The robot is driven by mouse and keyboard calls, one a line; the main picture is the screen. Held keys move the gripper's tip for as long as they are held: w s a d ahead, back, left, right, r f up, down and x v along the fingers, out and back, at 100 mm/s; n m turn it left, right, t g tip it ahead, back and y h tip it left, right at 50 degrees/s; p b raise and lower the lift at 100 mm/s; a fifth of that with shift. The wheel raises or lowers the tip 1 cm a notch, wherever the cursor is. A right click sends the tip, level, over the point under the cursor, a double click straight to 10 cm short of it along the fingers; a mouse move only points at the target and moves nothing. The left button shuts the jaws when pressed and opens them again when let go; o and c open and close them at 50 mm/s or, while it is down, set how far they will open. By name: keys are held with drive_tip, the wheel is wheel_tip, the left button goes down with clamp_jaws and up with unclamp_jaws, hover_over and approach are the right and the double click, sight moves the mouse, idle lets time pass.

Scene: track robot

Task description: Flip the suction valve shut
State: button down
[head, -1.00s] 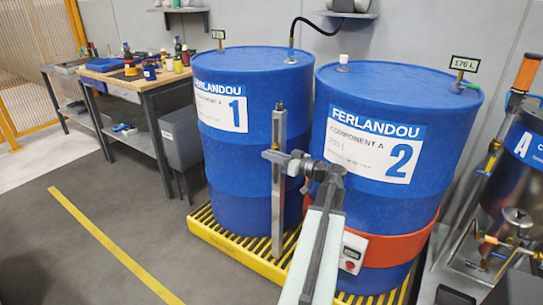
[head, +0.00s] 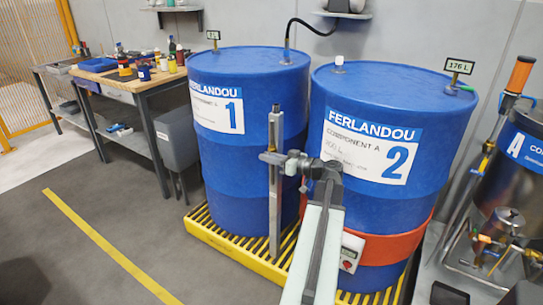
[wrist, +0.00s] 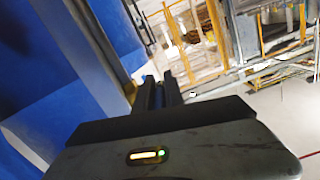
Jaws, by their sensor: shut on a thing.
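No suction valve can be made out for certain in either view. My gripper (head: 267,157) is at the end of my arm, at mid-height in front of drum 1 (head: 222,160), beside an upright grey bar (head: 275,205). In the wrist view my gripper's dark fingers (wrist: 160,92) are close together, shut on a small dark thing (wrist: 158,97) that is mostly hidden between them. I cannot tell what it is. A tank (head: 510,165) marked A, with small fittings (head: 487,240) and an orange-topped handle, stands at the far right.
Drum 2 (head: 377,110), with a red band (head: 400,245), stands right of drum 1. Both are on a yellow grated pallet (head: 222,236). A workbench (head: 133,76) with bottles stands back left. The floor at left is clear, with a yellow line (head: 100,240).

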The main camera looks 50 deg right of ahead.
drive_tip(key=c, duration=1.4)
unclamp_jaws()
drive_tip(key=shift+c, duration=0.2)
drive_tip(key=s, duration=0.7)
drive_tip(key=shift+s+d+r+p, duration=0.3)
drive_tip(key=shift+s+r+p, duration=0.05)
